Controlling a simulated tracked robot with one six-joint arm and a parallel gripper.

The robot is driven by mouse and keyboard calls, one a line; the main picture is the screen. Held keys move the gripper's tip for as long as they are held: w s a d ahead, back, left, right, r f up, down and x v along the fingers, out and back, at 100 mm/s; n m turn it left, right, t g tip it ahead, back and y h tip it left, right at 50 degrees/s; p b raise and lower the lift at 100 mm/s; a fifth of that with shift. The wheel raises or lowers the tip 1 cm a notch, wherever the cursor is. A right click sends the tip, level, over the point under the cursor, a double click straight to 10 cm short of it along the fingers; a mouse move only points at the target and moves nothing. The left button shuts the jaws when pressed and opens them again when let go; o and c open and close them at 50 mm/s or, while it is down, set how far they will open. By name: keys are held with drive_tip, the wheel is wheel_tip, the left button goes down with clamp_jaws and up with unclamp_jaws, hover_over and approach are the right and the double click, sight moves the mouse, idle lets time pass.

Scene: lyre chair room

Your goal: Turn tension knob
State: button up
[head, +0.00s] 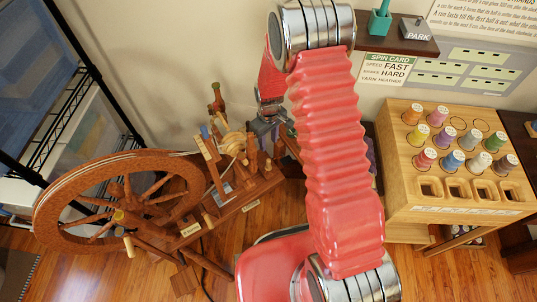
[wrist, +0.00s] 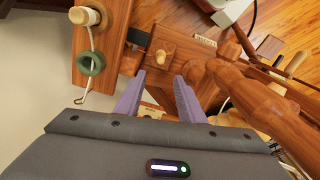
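A wooden spinning wheel (head: 120,205) stands at the left in the head view, with its flyer and bobbin parts (head: 235,145) on the right end. My gripper (wrist: 160,76) is over this right end. In the wrist view its two purple fingers are apart, with nothing held between them. A small light wooden knob (wrist: 161,56) on a wooden block lies just beyond and between the fingertips; it may be the tension knob, but I cannot read a label naming it. I cannot tell how far the fingertips are above it. In the head view my arm and wrist hide part of this area.
A green ring and cord hang on a peg (wrist: 91,62) left of the fingers. Turned wooden posts (wrist: 235,90) stand close on the right. A rack of coloured spools (head: 455,150) is at the right, a black wire shelf (head: 105,90) at the left.

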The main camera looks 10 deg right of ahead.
drive_tip(key=s+r+m+t, duration=0.1)
drive_tip(key=s+r, duration=0.2)
drive_tip(key=r, duration=1)
drive_tip(key=s+r+m+t, duration=0.1)
drive_tip(key=s+r, duration=0.2)
drive_tip(key=r, duration=1)
drive_tip(key=s+r+m+t, duration=0.1)
drive_tip(key=s+r, duration=0.6)
drive_tip(key=s, duration=0.3)
drive_tip(key=s+d+r+m+t, duration=0.1)
drive_tip(key=s+r+m+t, duration=0.1)
drive_tip(key=s+r, duration=0.5)
drive_tip(key=s, duration=0.3)
drive_tip(key=shift+d+m, duration=0.25)
drive_tip(key=shift+m, duration=0.05)
drive_tip(key=shift+c, duration=0.6)
